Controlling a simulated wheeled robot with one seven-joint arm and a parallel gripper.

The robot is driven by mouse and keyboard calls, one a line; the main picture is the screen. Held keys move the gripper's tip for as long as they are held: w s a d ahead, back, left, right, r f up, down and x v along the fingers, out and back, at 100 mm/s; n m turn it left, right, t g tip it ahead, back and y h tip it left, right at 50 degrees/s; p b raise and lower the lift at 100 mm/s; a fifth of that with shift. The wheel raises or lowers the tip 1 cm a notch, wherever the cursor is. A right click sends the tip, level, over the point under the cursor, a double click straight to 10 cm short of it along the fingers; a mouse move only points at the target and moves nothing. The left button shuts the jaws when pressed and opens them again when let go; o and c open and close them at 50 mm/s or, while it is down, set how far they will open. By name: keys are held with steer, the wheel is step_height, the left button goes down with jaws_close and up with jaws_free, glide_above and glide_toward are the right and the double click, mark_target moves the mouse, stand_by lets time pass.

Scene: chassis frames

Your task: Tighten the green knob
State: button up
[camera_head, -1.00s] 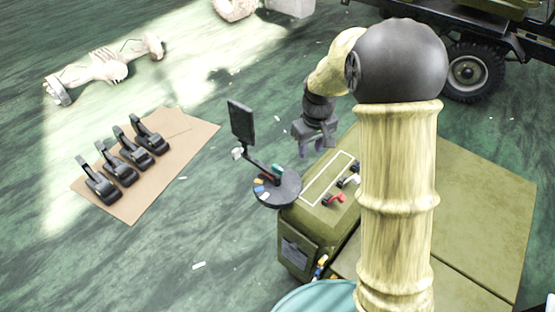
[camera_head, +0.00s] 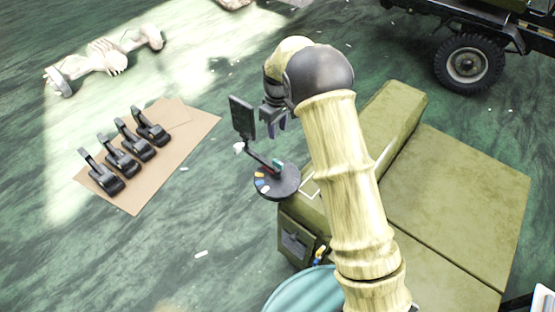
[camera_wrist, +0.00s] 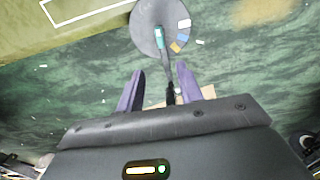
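A small teal-green piece (camera_head: 277,165) stands on a dark round disc (camera_head: 270,188) at the corner of an olive box. It is the only green knob-like part I see, and its exact shape is too small to tell. In the wrist view the green piece (camera_wrist: 159,38) lies just beyond the fingertips. My gripper (camera_head: 275,127) hangs above and behind the disc, beside a dark flat panel. In the wrist view its two purple fingers (camera_wrist: 160,76) are spread apart, with nothing held between them.
The dark panel (camera_head: 242,118) stands on a thin arm over the disc, close to my gripper. A white-outlined area tops the olive box (camera_head: 298,240), partly hidden by my arm. Black pedals (camera_head: 120,162) lie on cardboard at left. A vehicle wheel (camera_head: 469,63) is back right.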

mark_target(278, 161)
step_height(278, 161, down, 16)
steer(key=p, duration=0.4)
steer(key=shift+f+p, duration=0.15)
steer(key=shift+p, duration=0.25)
jaws_close()
